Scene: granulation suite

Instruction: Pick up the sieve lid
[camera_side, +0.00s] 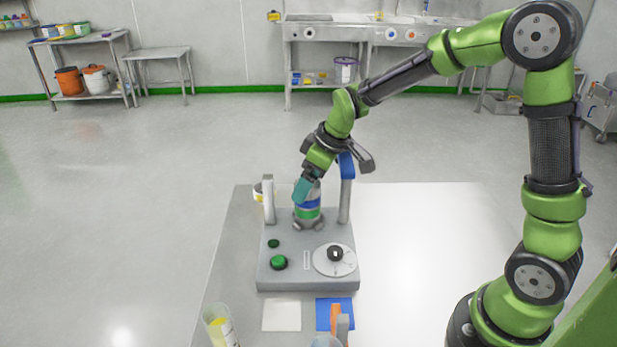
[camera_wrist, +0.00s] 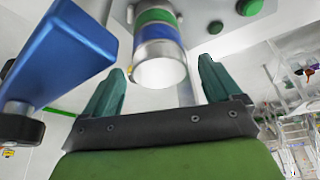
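The sieve stack (camera_side: 308,213) stands upright on the grey shaker base (camera_side: 280,285), with blue and green bands around it. In the wrist view the stack (camera_wrist: 157,30) ends in a pale round top (camera_wrist: 160,72), which looks like the sieve lid. My gripper (camera_side: 304,187) points down at the top of the stack, its teal fingers partly hiding it in the side view. In the wrist view my gripper (camera_wrist: 161,66) is open, one finger on each side of the pale top. A gap shows beside each finger, and nothing is visibly held.
A blue clamp arm (camera_wrist: 65,50) sits close to my left finger, on a post (camera_side: 345,200). The base has a green button (camera_side: 279,262) and a white disc (camera_side: 322,268) with a black knob. White and blue squares lie in front. The table's right side is clear.

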